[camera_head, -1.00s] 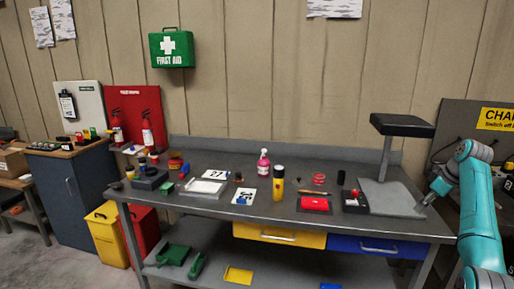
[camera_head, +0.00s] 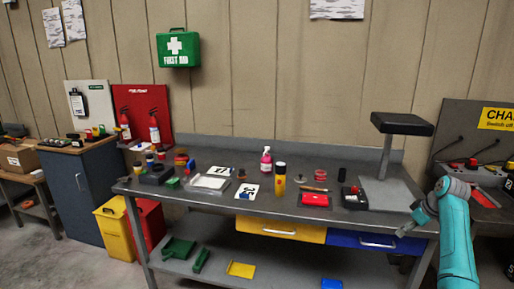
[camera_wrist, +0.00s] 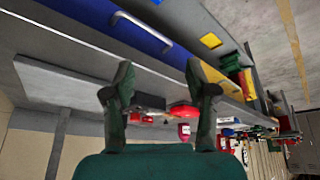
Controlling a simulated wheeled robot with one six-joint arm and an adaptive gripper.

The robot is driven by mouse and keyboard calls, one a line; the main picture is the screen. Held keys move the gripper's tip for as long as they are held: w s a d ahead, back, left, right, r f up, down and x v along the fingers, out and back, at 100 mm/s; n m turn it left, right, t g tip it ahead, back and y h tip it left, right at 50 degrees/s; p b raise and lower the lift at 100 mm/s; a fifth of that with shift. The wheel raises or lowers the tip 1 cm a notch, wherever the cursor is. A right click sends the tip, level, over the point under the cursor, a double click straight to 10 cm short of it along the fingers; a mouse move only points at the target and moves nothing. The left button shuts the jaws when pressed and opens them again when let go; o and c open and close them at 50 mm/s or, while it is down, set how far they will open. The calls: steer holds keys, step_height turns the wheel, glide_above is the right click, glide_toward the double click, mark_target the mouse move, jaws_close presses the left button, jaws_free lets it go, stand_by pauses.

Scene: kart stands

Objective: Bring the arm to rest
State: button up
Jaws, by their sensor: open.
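My teal arm stands at the right of the head view, and my gripper (camera_head: 407,230) reaches left from it, by the right front corner of the grey workbench (camera_head: 340,212). In the wrist view my gripper (camera_wrist: 163,95) shows two dark fingers spread apart with nothing between them. The bench, with its blue drawer (camera_wrist: 140,22), appears tilted behind the fingers there. Nothing is held.
The bench top carries a pink bottle (camera_head: 266,162), a yellow cylinder (camera_head: 279,182), a red case (camera_head: 314,199) and a black-topped stand (camera_head: 401,124). Green parts (camera_head: 180,249) lie on the lower shelf. A charging station (camera_head: 480,150) stands at the right. Floor shows at lower left.

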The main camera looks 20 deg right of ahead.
steer(key=s+a+f+m+t+h, duration=0.1)
steer(key=a+f, duration=0.8)
steer(key=f, duration=0.3)
steer(key=a+f+t+h, duration=0.1)
steer(key=a+f, duration=0.9)
steer(key=f, duration=0.2)
steer(key=s+a+f+m+t, duration=0.1)
steer(key=s+a+f, duration=0.45)
steer(key=a, duration=0.25)
steer(key=s+a+f+t, duration=0.1)
steer(key=s+a+f, duration=0.3)
steer(key=s+a, duration=0.4)
steer(key=s+a+r+t, duration=0.1)
steer(key=s+a+r, duration=0.2)
steer(key=s+a, duration=0.5)
steer(key=s+a+r+t, duration=0.15)
steer(key=s+a, duration=0.35)
steer(key=s, duration=0.5)
steer(key=s+a+r+t, duration=0.1)
steer(key=s+a+r, duration=0.2)
steer(key=s+r, duration=0.5)
steer(key=s+a+r+t+y, duration=0.1)
steer(key=s+a+r+t, duration=0.1)
steer(key=s+r, duration=0.6)
step_height(320, 180, up, 6)
steer(key=shift+s+a+f, duration=0.15)
steer(key=shift+s+a, duration=0.1)
steer(key=shift+a, duration=0.25)
